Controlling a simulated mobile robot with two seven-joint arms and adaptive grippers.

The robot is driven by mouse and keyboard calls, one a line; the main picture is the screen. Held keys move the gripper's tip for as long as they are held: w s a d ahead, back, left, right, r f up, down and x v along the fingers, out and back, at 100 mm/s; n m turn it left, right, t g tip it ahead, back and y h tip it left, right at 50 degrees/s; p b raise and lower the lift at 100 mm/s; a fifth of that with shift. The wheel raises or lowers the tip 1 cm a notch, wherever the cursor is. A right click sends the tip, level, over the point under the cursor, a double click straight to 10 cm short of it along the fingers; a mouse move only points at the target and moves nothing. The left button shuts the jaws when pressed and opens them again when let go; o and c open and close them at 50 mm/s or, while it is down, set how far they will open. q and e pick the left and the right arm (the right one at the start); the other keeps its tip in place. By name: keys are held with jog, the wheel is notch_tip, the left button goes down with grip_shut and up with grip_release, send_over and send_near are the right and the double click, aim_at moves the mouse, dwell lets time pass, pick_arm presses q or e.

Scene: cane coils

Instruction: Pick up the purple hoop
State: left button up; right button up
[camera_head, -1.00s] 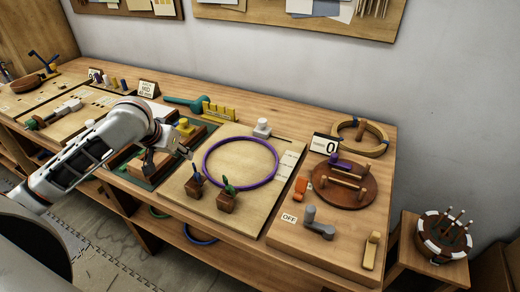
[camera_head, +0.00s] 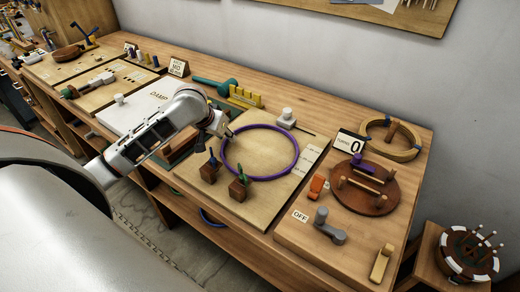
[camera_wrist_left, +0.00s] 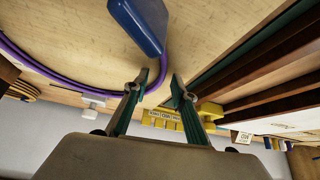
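The purple hoop (camera_head: 297,152) lies on a pale wooden board (camera_head: 262,208) on the workbench. In the left wrist view a curved part of the hoop (camera_wrist_left: 60,76) runs past one fingertip, and its rim shows in the gap between the fingers. My left gripper (camera_head: 228,134) is at the hoop's left edge in the head view. In the left wrist view its two fingers (camera_wrist_left: 158,88) are apart, with nothing clearly held. I cannot tell whether a finger touches the hoop. My right gripper is not in view.
Two small wooden blocks with a blue handle (camera_head: 212,159) and a green handle (camera_head: 242,175) stand near the hoop's front left. The blue handle (camera_wrist_left: 140,22) looms close in the left wrist view. A white knob (camera_head: 287,117) stands behind the hoop. A round wooden disc (camera_head: 378,200) lies right.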

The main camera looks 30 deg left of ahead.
pick_arm(q)
jog(key=shift+w+f, duration=0.15)
jog(key=shift+f, duration=0.1)
grip_shut()
